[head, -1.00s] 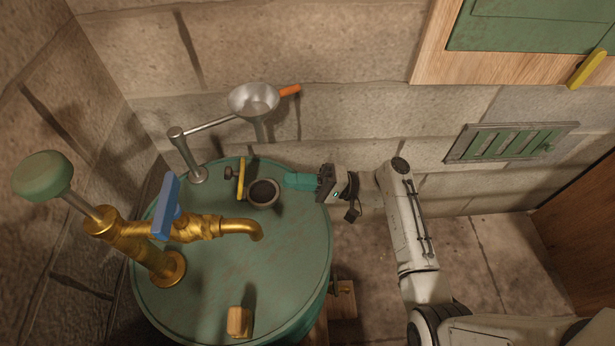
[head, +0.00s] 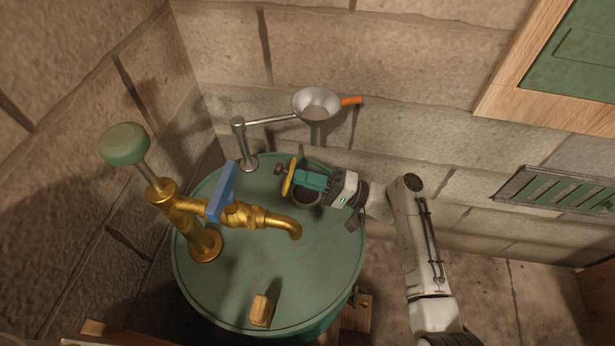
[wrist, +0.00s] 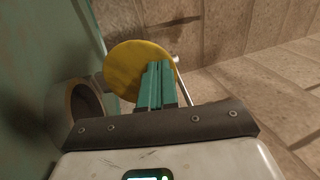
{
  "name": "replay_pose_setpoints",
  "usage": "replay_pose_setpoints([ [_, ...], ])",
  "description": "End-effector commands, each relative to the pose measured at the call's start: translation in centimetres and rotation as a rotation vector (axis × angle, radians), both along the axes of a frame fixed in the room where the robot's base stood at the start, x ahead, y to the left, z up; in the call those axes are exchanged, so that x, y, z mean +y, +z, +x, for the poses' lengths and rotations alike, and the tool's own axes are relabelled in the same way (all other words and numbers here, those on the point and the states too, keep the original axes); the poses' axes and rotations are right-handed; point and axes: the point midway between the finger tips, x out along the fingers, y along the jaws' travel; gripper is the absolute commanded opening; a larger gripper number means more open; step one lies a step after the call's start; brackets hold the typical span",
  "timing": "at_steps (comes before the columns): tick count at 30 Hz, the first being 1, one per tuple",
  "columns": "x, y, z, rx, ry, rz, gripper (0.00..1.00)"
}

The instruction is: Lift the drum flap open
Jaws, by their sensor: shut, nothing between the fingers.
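The drum flap (head: 289,176) is a yellow disc, seen nearly edge-on in the head view. It stands roughly upright at the left side of the round drum opening (head: 306,202). In the wrist view the flap's yellow face (wrist: 128,66) shows, with the opening's collar (wrist: 83,108) to its lower left. My gripper (head: 299,179) has teal fingers, shut and empty. It reaches in from the right above the opening, fingertips close to the flap's face. In the wrist view the fingertips (wrist: 158,68) overlap the flap; I cannot tell whether they touch it.
The green drum (head: 300,262) carries a brass tap (head: 243,213) with a blue lever (head: 221,190) and a wooden knob (head: 261,310). Behind the flap stands a metal post (head: 241,145) whose arm holds a funnel (head: 316,104). A stone wall is close behind.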

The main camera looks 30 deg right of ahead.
Motion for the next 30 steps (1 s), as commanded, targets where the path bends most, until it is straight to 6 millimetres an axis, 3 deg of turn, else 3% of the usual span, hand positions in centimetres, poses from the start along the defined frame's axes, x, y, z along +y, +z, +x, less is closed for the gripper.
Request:
replay_pose_setpoints([
  [6, 0.7, 1.4, 0.4, 0.055, 0.002, -0.078, 0.0],
  [16, 2.1, 1.8, 1.5, 0.157, 0.003, -0.219, 0.0],
  [30, 2.7, 1.7, 2.0, 0.16, 0.0, -0.22, 0.0],
])
